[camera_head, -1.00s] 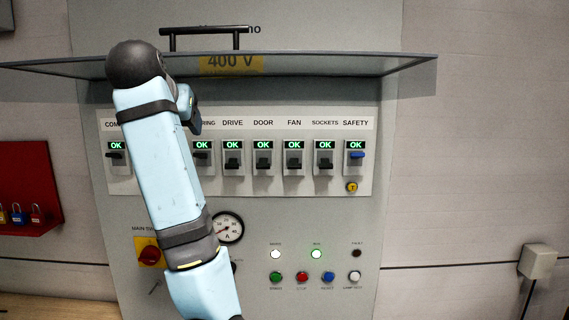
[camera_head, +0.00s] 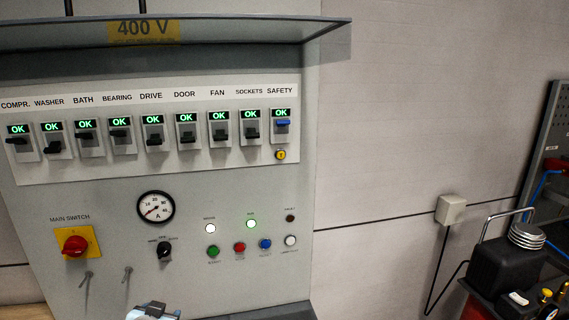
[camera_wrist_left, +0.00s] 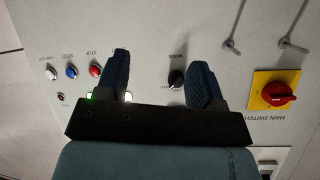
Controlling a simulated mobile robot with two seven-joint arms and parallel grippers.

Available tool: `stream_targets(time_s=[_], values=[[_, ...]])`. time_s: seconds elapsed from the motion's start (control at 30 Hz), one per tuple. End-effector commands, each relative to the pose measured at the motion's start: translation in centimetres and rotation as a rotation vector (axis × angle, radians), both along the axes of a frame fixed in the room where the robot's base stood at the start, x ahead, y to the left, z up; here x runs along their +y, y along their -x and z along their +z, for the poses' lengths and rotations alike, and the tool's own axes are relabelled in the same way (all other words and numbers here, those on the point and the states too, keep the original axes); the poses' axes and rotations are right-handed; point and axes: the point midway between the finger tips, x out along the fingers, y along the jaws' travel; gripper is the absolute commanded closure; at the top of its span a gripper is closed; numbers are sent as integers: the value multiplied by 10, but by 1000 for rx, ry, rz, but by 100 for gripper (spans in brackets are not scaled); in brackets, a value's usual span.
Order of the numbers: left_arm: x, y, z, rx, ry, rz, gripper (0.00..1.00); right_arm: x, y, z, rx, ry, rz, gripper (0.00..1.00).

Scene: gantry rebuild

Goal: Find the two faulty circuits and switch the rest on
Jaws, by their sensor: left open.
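A row of breakers sits on the panel under a raised cover (camera_head: 230,33). Every display reads green OK. The levers of COMPR. (camera_head: 18,140), BATH (camera_head: 86,136) and BEARING (camera_head: 119,133) look up, as does the blue SAFETY lever (camera_head: 283,124). WASHER (camera_head: 53,147), DRIVE (camera_head: 153,141), DOOR (camera_head: 187,138), FAN (camera_head: 219,135) and SOCKETS (camera_head: 252,133) look down. My left gripper (camera_wrist_left: 158,78) is open and empty, in front of the lower panel near the black mode knob (camera_wrist_left: 176,79). Only a bit of my left arm shows at the head view's bottom edge. My right gripper is not in view.
The red main switch (camera_head: 75,244) is lower left; an ammeter (camera_head: 156,207) reads low. The white lamp (camera_head: 210,228) and green lamp (camera_head: 251,223) are lit; the fault lamp (camera_head: 290,218) is dark. A black machine (camera_head: 505,268) stands right.

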Motion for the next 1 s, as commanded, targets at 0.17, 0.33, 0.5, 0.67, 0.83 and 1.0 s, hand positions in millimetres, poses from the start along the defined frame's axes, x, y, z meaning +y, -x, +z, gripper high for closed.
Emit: stream_targets(time_s=[0.17,0.33,0.5,0.67,0.83,1.0], values=[[-27,80,-99,34,55,-94,38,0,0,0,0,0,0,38],[-52,169,-166,58,145,-165,38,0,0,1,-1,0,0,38],[-70,242,-201,76,230,-199,38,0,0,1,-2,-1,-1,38],[-77,273,-211,81,271,-208,38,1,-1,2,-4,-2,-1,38],[-78,276,-212,81,277,-209,38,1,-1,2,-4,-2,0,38],[-78,276,-212,81,276,-209,38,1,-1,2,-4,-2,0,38]])
